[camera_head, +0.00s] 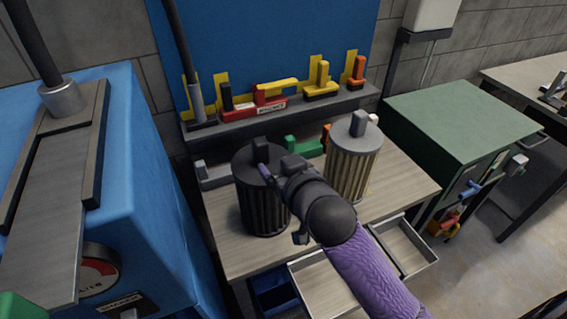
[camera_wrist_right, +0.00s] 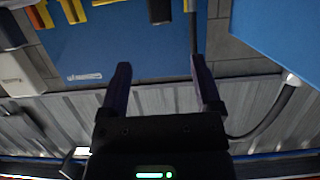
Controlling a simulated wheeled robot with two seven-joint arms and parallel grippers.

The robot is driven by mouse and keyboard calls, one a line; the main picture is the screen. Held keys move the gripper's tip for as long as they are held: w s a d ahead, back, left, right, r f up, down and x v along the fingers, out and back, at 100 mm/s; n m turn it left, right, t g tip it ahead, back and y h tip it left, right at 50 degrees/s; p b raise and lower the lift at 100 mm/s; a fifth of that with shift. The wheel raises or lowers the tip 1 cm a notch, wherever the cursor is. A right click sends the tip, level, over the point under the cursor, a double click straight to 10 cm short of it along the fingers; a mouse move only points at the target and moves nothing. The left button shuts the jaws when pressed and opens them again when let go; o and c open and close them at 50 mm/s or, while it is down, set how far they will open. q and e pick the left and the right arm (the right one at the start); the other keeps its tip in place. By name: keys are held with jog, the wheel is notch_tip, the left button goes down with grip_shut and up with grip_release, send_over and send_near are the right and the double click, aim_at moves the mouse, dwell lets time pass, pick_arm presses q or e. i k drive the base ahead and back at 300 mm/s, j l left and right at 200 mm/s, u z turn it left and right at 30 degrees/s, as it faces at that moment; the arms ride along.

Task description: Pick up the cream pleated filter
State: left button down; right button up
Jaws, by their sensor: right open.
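The cream pleated filter (camera_head: 350,172) stands upright on the wooden bench, with a grey cap and a small block handle on top. It is right of my right gripper (camera_head: 270,164) and partly behind my right arm. The right gripper is over the top of a dark pleated filter (camera_head: 262,210); whether it touches that filter's cap I cannot tell. In the right wrist view the right gripper (camera_wrist_right: 158,82) is open, with nothing between its two purple fingers. The cream filter cannot be made out there. My left gripper is not in view.
A blue machine (camera_head: 150,190) stands left of the bench. A grey shelf (camera_head: 222,127) with yellow, red and orange fixtures runs behind. A green cabinet (camera_head: 455,115) is at the right. An open tray (camera_head: 415,255) is at the bench front. Bare bench top shows right of the cream filter.

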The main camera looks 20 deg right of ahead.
aim_at(356, 144)
jog(key=z, duration=1.25)
jog(key=i+u, duration=0.15)
jog(key=u, duration=0.25)
jog(key=i+l+u, duration=0.1)
jog(key=u, duration=0.3)
jog(key=i+l+u, duration=0.15)
jog(key=u, duration=0.25)
jog(key=k+l, duration=0.05)
jog(key=l, duration=0.05)
